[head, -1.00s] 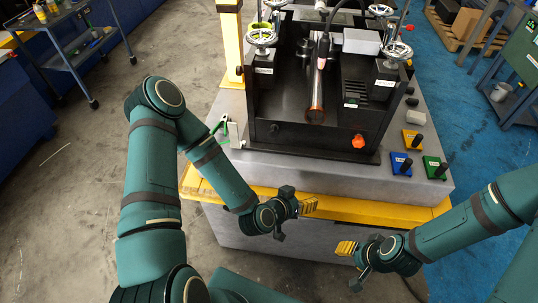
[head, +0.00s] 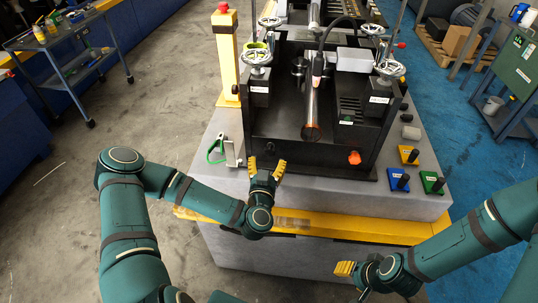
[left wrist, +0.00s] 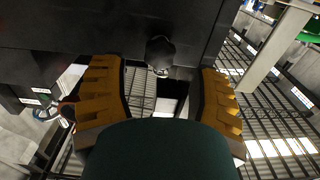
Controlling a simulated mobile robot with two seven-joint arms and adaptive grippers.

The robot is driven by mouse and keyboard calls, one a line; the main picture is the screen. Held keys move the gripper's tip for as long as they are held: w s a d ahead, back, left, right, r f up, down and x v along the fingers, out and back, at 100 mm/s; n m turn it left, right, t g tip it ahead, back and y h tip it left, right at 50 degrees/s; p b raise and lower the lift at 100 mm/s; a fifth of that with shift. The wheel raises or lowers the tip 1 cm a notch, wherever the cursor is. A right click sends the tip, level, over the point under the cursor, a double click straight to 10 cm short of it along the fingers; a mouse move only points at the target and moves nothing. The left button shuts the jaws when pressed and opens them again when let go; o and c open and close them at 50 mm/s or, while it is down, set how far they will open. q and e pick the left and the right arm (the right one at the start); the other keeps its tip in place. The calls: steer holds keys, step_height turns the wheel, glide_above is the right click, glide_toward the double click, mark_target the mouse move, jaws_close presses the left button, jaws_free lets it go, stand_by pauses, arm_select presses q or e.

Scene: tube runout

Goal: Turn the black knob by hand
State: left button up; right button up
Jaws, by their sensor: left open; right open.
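The black knob (left wrist: 160,52) sticks out of the dark front panel of the machine. In the left wrist view it lies between the tips of my yellow fingers, a little beyond them. My left gripper (head: 267,163) is open in front of the left part of that panel, and it also shows in the left wrist view (left wrist: 160,78). Its fingers stand wide to either side of the knob, apart from it, with nothing held. My right gripper (head: 344,268) is low, in front of the bench's yellow edge, away from the machine; its finger gap is hard to see.
An orange knob (head: 354,158) sits on the same panel further right. Small blue (head: 397,180), green (head: 432,183) and yellow (head: 409,155) plates with black handles stand on the bench at right. A green-handled item (head: 217,150) lies left of the machine. A tube (head: 311,115) lies above.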

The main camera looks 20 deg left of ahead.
mark_target(269, 152)
arm_select(q)
steer(key=b+x, duration=0.1)
steer(key=x, duration=0.2)
steer(key=shift+w+a+f, duration=0.1)
steer(key=shift+w+a, duration=0.05)
steer(key=shift+w, duration=0.25)
steer(key=shift+w+p, duration=0.15)
steer(key=shift+p, duration=0.15)
steer(key=c, duration=0.9)
